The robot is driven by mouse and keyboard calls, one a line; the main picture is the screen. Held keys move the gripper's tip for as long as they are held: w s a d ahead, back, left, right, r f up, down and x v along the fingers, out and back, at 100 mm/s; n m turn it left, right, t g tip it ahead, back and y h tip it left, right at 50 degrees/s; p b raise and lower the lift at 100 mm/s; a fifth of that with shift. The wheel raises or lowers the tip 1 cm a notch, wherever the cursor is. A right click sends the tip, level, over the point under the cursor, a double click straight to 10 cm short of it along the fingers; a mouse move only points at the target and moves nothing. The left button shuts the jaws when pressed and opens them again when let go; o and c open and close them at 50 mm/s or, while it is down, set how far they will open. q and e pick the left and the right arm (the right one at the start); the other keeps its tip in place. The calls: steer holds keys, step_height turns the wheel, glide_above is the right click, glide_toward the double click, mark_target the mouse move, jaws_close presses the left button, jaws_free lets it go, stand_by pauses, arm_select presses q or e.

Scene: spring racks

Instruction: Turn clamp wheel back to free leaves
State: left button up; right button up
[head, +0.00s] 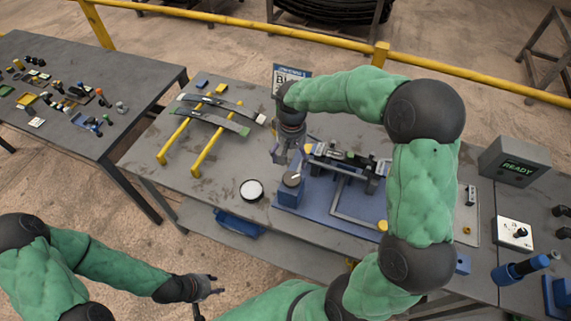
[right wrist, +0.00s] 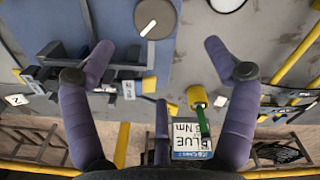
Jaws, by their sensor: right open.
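The clamp wheel (head: 292,179) is a dark round knob with a white line on top, on a blue block at the left end of the fixture (head: 352,203). It also shows in the right wrist view (right wrist: 157,17) at the top, beyond and between the fingertips. Dark leaves (head: 345,158) lie across the fixture's clamp. My right gripper (head: 281,155) is open and empty, pointing down just behind and above the wheel, apart from it. My left gripper (head: 218,285) is away in front of the table, with its fingers apart and empty.
Two loose leaf springs (head: 213,119) rest on yellow rails. A white round dish (head: 252,190) sits near the front edge. A sign (head: 286,78) stands behind my right gripper. A grey READY box (head: 515,162) is at the right. A second table (head: 60,110) holds small parts.

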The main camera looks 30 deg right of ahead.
mark_target(291, 177)
steer(key=f, duration=1)
steer(key=shift+s+f+b, duration=0.25)
steer(key=shift+f+b, duration=0.05)
steer(key=shift+b, duration=0.1)
steer(key=c, duration=1.1)
